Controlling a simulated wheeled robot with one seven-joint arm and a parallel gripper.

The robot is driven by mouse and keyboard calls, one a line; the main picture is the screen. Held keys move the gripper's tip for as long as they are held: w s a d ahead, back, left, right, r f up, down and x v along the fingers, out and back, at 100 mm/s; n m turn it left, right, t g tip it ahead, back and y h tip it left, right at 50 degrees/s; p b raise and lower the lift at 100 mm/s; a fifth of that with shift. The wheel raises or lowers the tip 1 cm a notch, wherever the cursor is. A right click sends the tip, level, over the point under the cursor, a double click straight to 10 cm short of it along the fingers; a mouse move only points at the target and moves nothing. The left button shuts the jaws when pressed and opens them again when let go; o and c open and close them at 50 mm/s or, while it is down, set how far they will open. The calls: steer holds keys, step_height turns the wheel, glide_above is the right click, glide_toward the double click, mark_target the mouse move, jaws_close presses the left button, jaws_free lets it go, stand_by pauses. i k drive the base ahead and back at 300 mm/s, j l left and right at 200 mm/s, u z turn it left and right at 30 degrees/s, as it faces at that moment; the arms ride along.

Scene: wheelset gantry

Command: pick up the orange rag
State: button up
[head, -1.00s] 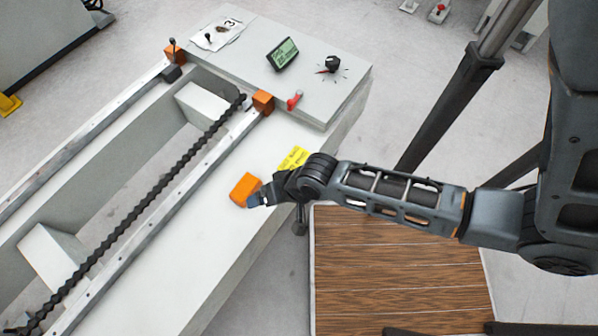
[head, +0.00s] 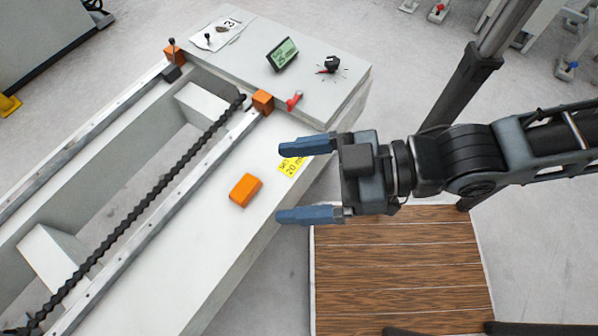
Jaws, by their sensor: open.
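The orange rag (head: 245,190) looks like a small folded block. It lies on the pale top of the gantry bed (head: 190,255), beside the near rail. My gripper (head: 308,180) is open, with its two blue fingers spread and pointing left. It is to the right of the rag in the picture, apart from it, with nothing between the fingers. The whole rag shows.
A yellow label (head: 291,165) lies on the bed, partly behind the upper finger. The rail (head: 160,210) and dark chain (head: 150,180) run left of the rag.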

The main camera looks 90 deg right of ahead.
mark_target(242, 193)
steer(key=i+j+z, duration=0.2)
steer(key=j+z, duration=0.2)
steer(key=j, duration=0.15)
steer(key=i+j+z, duration=0.1)
steer(key=j+z, duration=0.3)
steer(key=j, duration=0.2)
steer(key=j+z, duration=0.4)
steer(key=j, duration=0.2)
